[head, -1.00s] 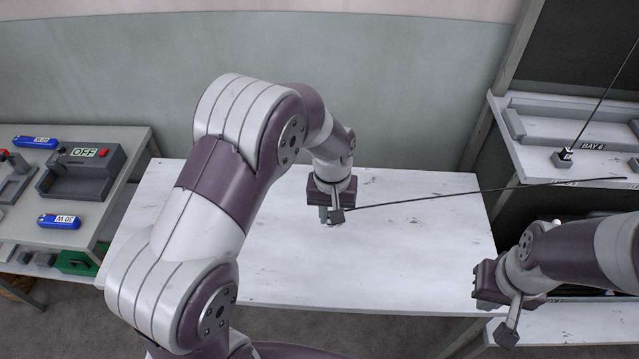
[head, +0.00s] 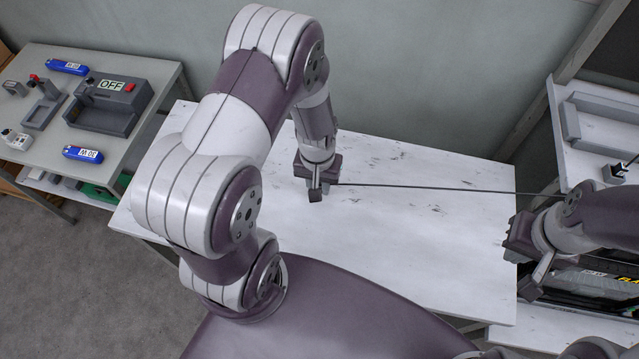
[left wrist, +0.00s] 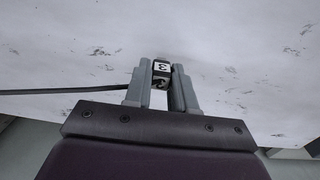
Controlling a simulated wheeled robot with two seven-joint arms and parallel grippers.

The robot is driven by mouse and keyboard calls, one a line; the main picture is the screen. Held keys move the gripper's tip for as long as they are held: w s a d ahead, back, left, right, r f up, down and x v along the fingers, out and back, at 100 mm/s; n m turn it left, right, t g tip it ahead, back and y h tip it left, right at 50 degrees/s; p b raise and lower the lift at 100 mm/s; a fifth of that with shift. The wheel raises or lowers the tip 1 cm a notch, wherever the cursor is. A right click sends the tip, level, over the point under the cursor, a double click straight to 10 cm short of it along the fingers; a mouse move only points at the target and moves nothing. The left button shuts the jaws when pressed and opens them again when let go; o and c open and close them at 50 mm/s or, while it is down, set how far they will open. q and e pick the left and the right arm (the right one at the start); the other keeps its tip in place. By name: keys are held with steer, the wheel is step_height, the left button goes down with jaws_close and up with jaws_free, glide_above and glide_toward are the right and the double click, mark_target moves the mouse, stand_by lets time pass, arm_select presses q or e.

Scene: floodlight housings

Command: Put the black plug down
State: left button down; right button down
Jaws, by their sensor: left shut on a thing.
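My left gripper (head: 316,194) is over the white table (head: 410,240) in the head view. In the left wrist view, its two grey fingers (left wrist: 162,95) are shut on the black plug (left wrist: 161,72), which has a white label with a "3". A dark cable (left wrist: 70,91) runs from the plug; in the head view the cable (head: 430,188) stretches right toward my right arm. I cannot tell whether the plug touches the tabletop. My right gripper (head: 530,268) hangs by the table's right edge; its finger gap is not clear.
The white tabletop around the left gripper is clear. A grey bench (head: 150,75) at left holds a housing marked OFF (head: 108,103) and blue blocks (head: 83,154). At right is a shelf (head: 605,165) with another black plug (head: 615,174).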

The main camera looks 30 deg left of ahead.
arm_select(q)
step_height(320, 180, down, 2)
steer(key=shift+f, duration=0.1)
steer(key=c, duration=0.9)
jaws_free()
steer(key=shift+c, duration=0.2)
